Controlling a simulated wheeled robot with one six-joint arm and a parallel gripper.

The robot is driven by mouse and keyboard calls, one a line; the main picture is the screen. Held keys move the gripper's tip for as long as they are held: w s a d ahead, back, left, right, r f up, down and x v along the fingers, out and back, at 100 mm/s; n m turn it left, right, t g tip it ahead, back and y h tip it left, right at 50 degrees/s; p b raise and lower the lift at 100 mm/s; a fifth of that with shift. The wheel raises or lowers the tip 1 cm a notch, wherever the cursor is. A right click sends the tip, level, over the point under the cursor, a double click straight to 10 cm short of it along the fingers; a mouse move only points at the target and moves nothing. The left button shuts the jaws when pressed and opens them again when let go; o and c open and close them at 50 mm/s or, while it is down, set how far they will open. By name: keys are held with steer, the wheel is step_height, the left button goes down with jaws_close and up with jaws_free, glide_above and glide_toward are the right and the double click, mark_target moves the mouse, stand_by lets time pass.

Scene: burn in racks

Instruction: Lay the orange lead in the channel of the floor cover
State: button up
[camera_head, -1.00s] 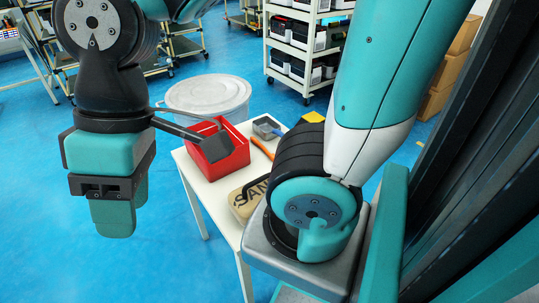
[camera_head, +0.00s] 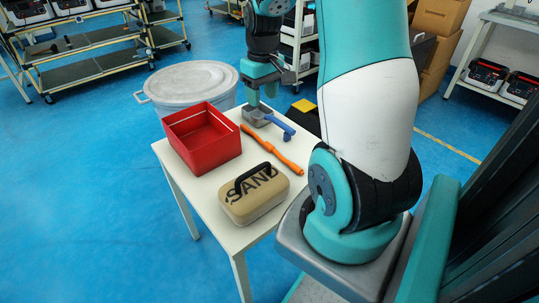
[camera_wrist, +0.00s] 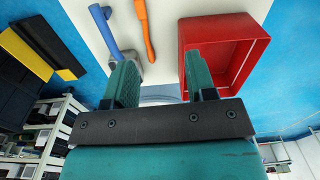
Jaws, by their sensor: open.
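I see no plainly cable-like orange lead. A long, thin orange object (camera_head: 273,149) lies on the white table, and it also shows in the wrist view (camera_wrist: 146,30). A black and yellow object (camera_head: 304,106) sits low beyond the table, partly hidden by my arm. My gripper (camera_head: 258,98) is above the far end of the table, by a grey scoop. In the wrist view its fingers (camera_wrist: 163,85) are apart and empty.
The white table (camera_head: 203,196) holds a red open box (camera_head: 202,137), a tan sandbag (camera_head: 255,193) with a black handle, and the grey scoop with a blue handle (camera_head: 281,126). A lidded grey bin (camera_head: 185,87) stands behind. Blue floor (camera_head: 90,200) is clear at left.

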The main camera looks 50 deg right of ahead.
steer(key=s+d+f, duration=0.1)
steer(key=d+f, duration=0.2)
steer(key=d, duration=0.1)
steer(key=b, duration=0.3)
glide_above(272, 147)
steer(key=shift+m, duration=0.3)
steer(key=f, duration=1)
steer(key=shift+s+f, duration=0.35)
steer(key=shift+f, duration=0.05)
steer(key=shift+w+f+b, duration=0.2)
steer(key=shift+f+b, duration=0.15)
steer(key=shift+f, duration=1.05)
steer(key=shift+w+f+b, duration=0.2)
steer(key=shift+f+b, duration=0.1)
steer(key=shift+f, duration=1.05)
jaws_close()
